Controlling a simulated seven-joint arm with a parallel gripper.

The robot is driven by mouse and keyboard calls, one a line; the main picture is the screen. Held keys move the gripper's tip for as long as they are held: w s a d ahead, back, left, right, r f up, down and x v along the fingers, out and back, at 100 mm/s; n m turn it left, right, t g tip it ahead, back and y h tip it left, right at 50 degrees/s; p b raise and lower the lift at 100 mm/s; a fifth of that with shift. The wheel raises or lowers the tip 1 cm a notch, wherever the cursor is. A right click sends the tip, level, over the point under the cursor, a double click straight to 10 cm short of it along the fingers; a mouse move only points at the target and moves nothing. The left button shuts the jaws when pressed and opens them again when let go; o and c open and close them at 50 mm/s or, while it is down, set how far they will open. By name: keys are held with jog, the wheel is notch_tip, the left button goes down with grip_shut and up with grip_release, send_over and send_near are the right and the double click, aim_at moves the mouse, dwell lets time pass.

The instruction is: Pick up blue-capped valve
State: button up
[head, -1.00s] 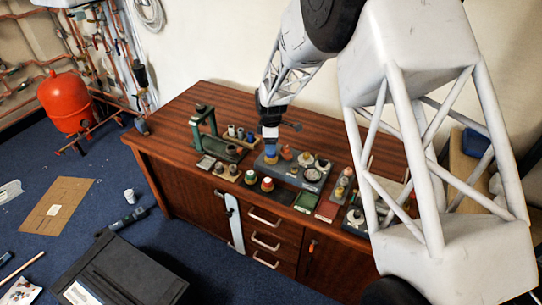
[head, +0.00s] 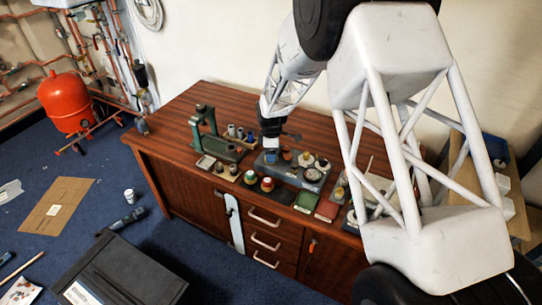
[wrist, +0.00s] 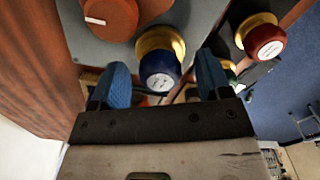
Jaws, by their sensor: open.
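The blue-capped valve (wrist: 160,71) has a dark blue cap with a white label on a brass body and stands on a grey block in the wrist view. My gripper (wrist: 164,84) is open, with one blue fingertip on each side of the cap.
An orange-brown knob (wrist: 110,16) stands close left of the valve in the wrist view. A red-capped valve (wrist: 264,38) stands to the right. Several small fittings and trays crowd the cabinet top around the block. The cabinet's left top (head: 165,125) is mostly bare.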

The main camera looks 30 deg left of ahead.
jog(key=shift+c, duration=0.5)
jog(key=c, duration=1)
jog(key=shift+c, duration=0.2)
jog(key=shift+r, duration=0.1)
jog(key=shift+r, duration=0.7)
notch_tip(320, 180, up, 2)
jog(key=s+d, duration=0.3)
jog(key=s, duration=0.1)
jog(key=s+d+r, duration=0.1)
jog(key=s+d, duration=0.6)
jog(key=s, duration=0.1)
jog(key=shift+s+d+r, duration=0.1)
jog(key=shift+d+r, duration=0.1)
